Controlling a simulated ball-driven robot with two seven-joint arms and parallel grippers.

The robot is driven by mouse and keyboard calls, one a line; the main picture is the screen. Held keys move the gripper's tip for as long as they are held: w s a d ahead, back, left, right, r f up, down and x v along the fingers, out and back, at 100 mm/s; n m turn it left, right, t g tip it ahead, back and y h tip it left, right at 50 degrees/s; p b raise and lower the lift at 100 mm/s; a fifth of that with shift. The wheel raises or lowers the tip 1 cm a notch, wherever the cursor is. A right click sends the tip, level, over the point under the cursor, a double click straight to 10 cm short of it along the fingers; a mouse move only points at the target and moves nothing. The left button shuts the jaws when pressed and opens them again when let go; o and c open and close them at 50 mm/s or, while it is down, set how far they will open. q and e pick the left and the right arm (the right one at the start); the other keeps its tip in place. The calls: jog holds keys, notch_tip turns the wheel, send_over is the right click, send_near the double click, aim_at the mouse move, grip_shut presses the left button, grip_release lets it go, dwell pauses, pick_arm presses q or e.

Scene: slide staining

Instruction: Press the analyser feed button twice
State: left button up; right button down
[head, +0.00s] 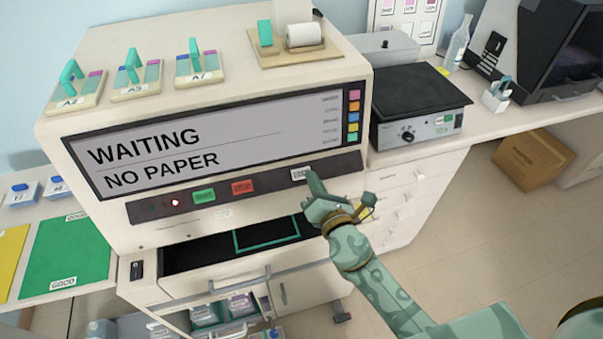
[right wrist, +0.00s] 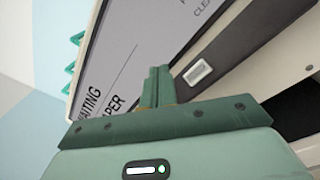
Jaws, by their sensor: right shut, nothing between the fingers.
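The analyser (head: 105,225) is a large cream machine in the head view, with a screen (head: 240,125) reading "WAITING" and "NO PAPER". A small pale button (head: 299,174) sits at the right of its dark control strip; its label is too small to read. It also shows in the right wrist view (right wrist: 198,72). My right gripper (head: 312,176) is shut and empty, its fingertips close beside the pale button. In the right wrist view the fingertips (right wrist: 158,74) appear just left of the button; I cannot tell whether they touch the panel. My left gripper is out of view.
A green button (head: 204,195), a red button (head: 242,187) and a lit red lamp (head: 175,202) share the strip. An open dark drawer (head: 190,256) lies below. A paper roll (head: 306,35) and several slide racks (head: 135,83) stand on top. A hotplate (head: 418,90) is at right.

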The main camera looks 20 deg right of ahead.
aim_at(301, 174)
jog(key=w+f+b, duration=0.5)
jog(key=f, duration=0.1)
jog(key=shift+w+b, duration=0.4)
jog(key=shift+a, duration=0.1)
dwell(1.7)
jog(key=shift+w+f+b, duration=0.25)
jog(key=shift+w+b, duration=0.05)
jog(key=shift+b, duration=0.05)
jog(key=shift+w+f+b, duration=0.2)
jog(key=shift+f+b, duration=0.05)
jog(key=shift+b, duration=0.05)
dwell(0.6)
jog(key=shift+r, duration=0.1)
jog(key=shift+s+r+p, duration=0.5)
jog(key=shift+s+p, duration=0.05)
jog(key=shift+p, duration=0.05)
